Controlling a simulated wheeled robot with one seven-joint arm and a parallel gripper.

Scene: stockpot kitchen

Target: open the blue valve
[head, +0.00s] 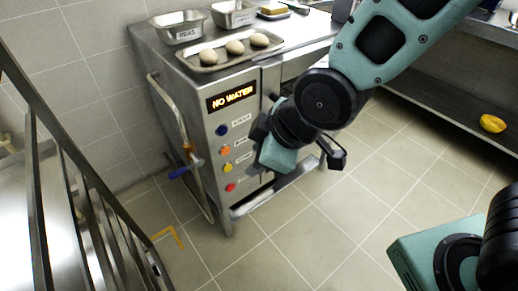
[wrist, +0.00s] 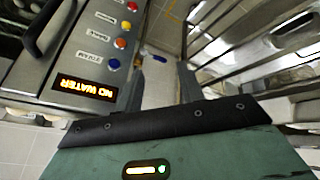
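The blue valve (head: 178,172) has a blue lever handle beside a copper-coloured fitting on the vertical pipe at the left side of the steel machine (head: 225,215). The lever points out to the lower left in the head view.
The panel has a lit "NO WATER" display (head: 231,97) and coloured buttons. A tray (head: 205,67) with pale round items and metal pans stands on top. A steel rack (head: 75,200) is at the left. Tiled floor (head: 320,240) is clear.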

